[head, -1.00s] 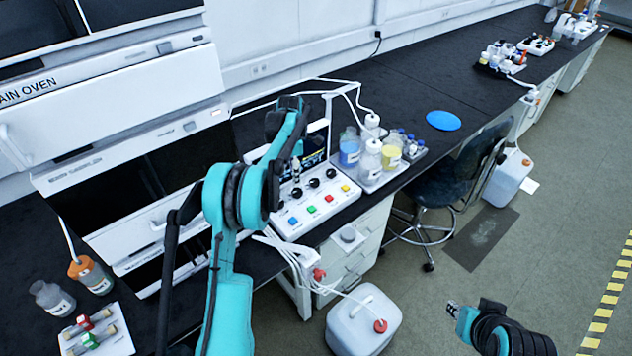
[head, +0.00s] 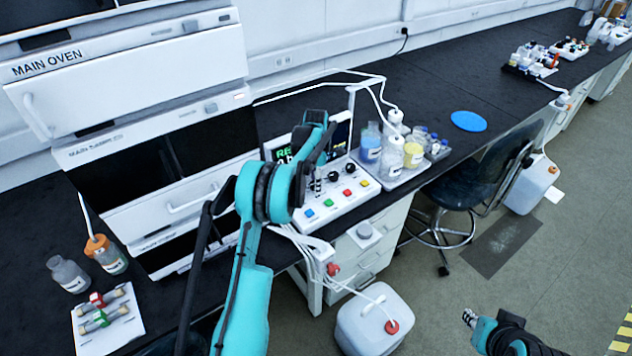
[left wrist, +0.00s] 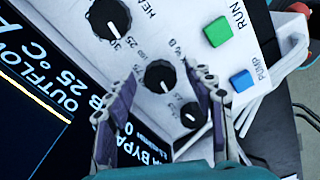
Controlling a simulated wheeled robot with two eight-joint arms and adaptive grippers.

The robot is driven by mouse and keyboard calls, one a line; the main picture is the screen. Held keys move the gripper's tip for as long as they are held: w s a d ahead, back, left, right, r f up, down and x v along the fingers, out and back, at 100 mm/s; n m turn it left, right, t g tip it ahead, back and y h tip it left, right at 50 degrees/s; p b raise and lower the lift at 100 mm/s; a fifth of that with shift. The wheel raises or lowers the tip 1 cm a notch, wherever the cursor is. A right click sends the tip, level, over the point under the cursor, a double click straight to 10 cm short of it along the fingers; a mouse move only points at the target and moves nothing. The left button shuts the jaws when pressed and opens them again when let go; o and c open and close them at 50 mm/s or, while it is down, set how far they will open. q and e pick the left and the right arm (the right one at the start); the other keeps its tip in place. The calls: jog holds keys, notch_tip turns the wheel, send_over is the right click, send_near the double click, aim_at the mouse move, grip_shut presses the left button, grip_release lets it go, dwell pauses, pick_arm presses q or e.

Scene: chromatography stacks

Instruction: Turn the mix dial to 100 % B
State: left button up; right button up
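The white control panel (head: 338,205) stands on the bench, with black dials above a row of coloured buttons. In the left wrist view, the mix dial (left wrist: 160,76) is the middle black knob, with "% B" and numbers printed around it. My left gripper (left wrist: 162,80) is open, with one finger on either side of this knob; I cannot tell whether they touch it. In the head view my left gripper (head: 317,180) is over the panel's left dials and hides part of them. My right gripper (head: 469,318) is low at the right, away from the bench, too small to read.
The heat dial (left wrist: 110,18) and a smaller dial (left wrist: 193,115) flank the mix dial closely. The green RUN button (left wrist: 217,31) and blue PUMP button (left wrist: 241,80) are near the right finger. A display (left wrist: 38,110) lies to the left. Bottles (head: 413,153) stand right of the panel.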

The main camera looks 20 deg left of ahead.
pick_arm(q)
jog(key=c, duration=1.1)
